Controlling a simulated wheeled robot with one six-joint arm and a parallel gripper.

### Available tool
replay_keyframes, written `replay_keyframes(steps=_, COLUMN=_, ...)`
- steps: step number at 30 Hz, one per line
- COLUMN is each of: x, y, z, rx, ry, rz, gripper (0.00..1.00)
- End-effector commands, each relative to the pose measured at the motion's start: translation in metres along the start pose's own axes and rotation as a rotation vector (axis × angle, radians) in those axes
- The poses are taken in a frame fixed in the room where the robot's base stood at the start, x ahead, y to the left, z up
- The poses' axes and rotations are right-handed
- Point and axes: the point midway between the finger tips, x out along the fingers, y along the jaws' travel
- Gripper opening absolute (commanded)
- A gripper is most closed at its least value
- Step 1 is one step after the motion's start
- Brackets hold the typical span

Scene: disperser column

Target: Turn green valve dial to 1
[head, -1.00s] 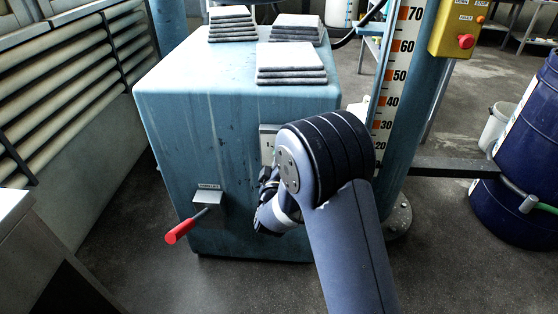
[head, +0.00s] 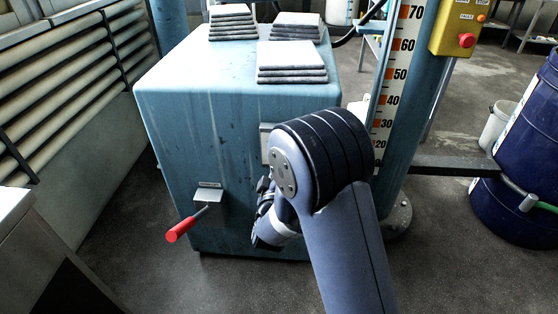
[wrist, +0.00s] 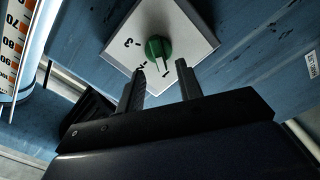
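The green valve dial (wrist: 158,47) sits on a white plate (wrist: 190,22) with printed numbers, fixed to the blue machine housing (wrist: 255,40). In the wrist view my gripper (wrist: 158,78) is open, its two dark fingers pointing at the dial from just below it in the picture. The fingers are apart, with nothing visible between them; whether they touch the dial cannot be told. In the head view only part of the plate (head: 265,140) shows, and my arm hides the dial and the fingertips.
A red-handled lever (head: 181,229) sticks out of the housing's front, left of my arm. Stacked grey pads (head: 291,62) lie on top. A post with a numbered scale (head: 396,75) stands to the right, with a yellow control box (head: 459,28). Blue drums (head: 525,150) stand farther right.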

Motion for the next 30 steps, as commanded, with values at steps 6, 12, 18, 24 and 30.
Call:
replay_keyframes(steps=6, x=-0.044, y=0.000, z=-0.001, rx=-0.002, ry=0.002, rz=-0.003, gripper=0.35)
replay_keyframes(steps=12, x=-0.064, y=0.000, z=0.000, rx=-0.002, ry=0.001, rz=-0.002, gripper=0.35)
replay_keyframes(steps=18, x=-0.067, y=0.000, z=0.000, rx=-0.001, ry=0.000, rz=-0.001, gripper=0.35)
replay_keyframes(steps=24, x=-0.066, y=0.000, z=0.000, rx=-0.001, ry=0.000, rz=0.000, gripper=0.35)
replay_keyframes(steps=30, x=-0.049, y=0.000, z=0.001, rx=0.001, ry=-0.002, rz=0.002, gripper=0.35)
